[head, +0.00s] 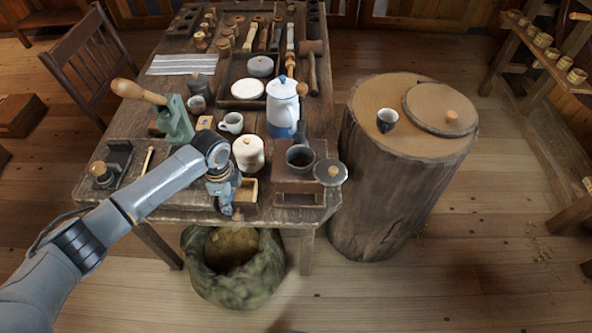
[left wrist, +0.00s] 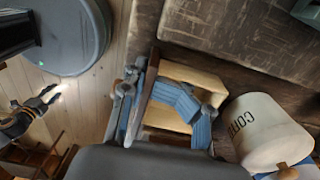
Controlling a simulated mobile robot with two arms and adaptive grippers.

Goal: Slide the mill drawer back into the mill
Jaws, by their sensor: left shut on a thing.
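The mill (head: 299,187) is a brown wooden box with a dark round hopper on top, at the front right of the table in the head view. The mill drawer (head: 248,190) is a small pale wooden box to its left, apart from it. My left gripper (head: 225,205) is shut on it at the table's front edge. In the left wrist view, the drawer (left wrist: 180,75) has pale walls and a dark front board, with the blue-padded fingers around that board. The exact contact is partly hidden. My right gripper (left wrist: 53,93) shows small in that view, fingers apart and empty.
A white coffee jar (head: 248,155) stands just behind the drawer; it also shows in the left wrist view (left wrist: 262,130). An open sack (head: 234,275) is below the table edge. A stump (head: 400,190) stands right.

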